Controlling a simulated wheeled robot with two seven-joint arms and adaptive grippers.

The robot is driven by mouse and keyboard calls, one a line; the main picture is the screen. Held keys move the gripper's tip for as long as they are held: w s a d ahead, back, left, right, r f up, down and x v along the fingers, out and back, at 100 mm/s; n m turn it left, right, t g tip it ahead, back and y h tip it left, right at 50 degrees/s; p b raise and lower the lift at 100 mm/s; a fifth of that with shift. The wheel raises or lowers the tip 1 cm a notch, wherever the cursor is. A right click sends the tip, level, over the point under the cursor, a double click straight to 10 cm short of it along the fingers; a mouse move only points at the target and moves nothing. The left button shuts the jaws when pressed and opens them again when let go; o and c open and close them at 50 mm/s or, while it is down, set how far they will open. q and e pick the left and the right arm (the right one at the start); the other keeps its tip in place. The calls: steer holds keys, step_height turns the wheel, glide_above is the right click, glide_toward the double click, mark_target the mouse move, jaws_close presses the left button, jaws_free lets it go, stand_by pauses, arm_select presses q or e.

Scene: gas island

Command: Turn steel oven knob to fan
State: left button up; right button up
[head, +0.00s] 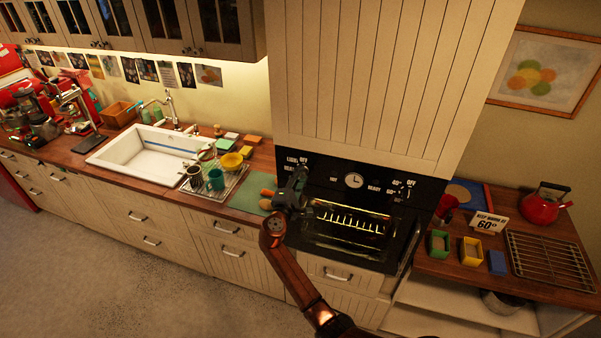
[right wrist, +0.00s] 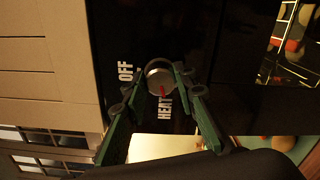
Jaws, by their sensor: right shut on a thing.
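The steel oven knob (right wrist: 159,75) is round and sits on the black oven panel in the right wrist view. A red mark on it points down in that picture, toward the word HEAT; the word OFF is at its upper left. My right gripper (right wrist: 161,82) is shut on the knob, one finger on each side. In the head view my right gripper (head: 294,194) is at the left end of the oven's control panel (head: 330,171) and hides the knob. My left gripper is in neither view.
The panel has a clock (head: 354,181) in the middle and more OFF markings at the right. The lit oven window (head: 350,222) is below. A cutting board (head: 249,198) with vegetables lies left of my gripper. A wooden side counter (head: 455,262) with a red kettle (head: 543,207) is at right.

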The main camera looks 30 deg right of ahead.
steer(key=shift+f+n+p, duration=0.15)
steer(key=shift+n+p, duration=1.85)
steer(key=shift+n, duration=1.9)
steer(key=shift+f+n, duration=0.1)
steer(key=shift+n, duration=0.2)
steer(key=o, duration=1.1)
steer(key=shift+r, duration=0.2)
steer(key=v, duration=1.2)
